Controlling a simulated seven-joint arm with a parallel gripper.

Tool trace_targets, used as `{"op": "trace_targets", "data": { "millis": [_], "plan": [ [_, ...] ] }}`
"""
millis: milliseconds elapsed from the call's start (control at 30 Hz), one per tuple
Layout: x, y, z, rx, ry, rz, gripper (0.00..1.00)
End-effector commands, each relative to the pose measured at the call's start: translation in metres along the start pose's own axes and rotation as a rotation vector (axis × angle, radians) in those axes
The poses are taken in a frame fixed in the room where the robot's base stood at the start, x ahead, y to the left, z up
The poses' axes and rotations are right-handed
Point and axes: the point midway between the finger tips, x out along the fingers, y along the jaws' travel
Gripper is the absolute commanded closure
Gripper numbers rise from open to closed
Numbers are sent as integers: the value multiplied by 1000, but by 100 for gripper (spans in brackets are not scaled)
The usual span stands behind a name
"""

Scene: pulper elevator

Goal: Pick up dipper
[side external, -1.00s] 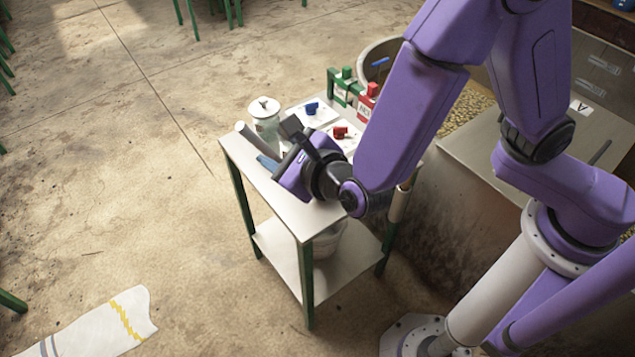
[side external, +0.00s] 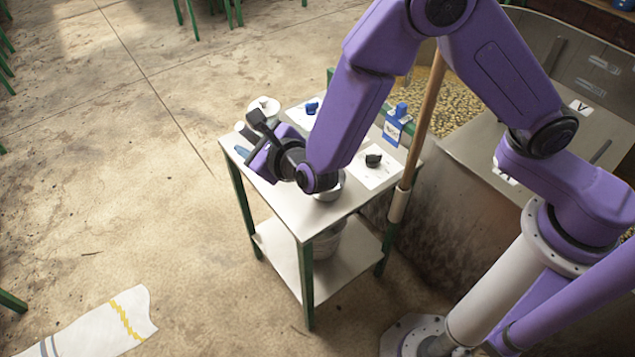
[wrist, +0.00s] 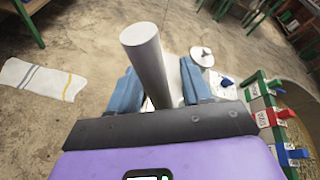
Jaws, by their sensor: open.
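A thick grey cylindrical bar (wrist: 148,60), seemingly the dipper's handle, stands between my gripper's fingers in the wrist view. My gripper (wrist: 160,88) is open, with one blue finger on each side of the bar; the bar's lower part is hidden by the gripper body. In the side view, a blue fingertip (side external: 242,151) shows at the far left end of the small table. A round metal cup (side external: 328,188), possibly the dipper's bowl, shows partly behind my wrist on the table. Its link to the bar is hidden.
The white table (side external: 335,208) has green legs and a lower shelf with a bucket (side external: 327,243). A lidded jar (side external: 264,107) and cards with knobs (side external: 373,160) stand behind my gripper. A wooden pole (side external: 425,120) rises at the table's right. Tagged levers (wrist: 272,115) line the vat rim.

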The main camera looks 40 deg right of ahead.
Motion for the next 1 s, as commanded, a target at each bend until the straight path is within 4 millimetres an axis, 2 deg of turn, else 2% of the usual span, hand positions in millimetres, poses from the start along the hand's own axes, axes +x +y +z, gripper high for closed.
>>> {"op": "trace_targets", "data": {
  "millis": [100,133,267,300,1000],
  "plan": [
    [0,0,0,0,0,0,51],
    [0,0,0,0,0,0,55],
    [0,0,0,0,0,0,97],
    [0,0,0,0,0,0,100],
    [-1,0,0,0,0,0,100]
  ]
}}
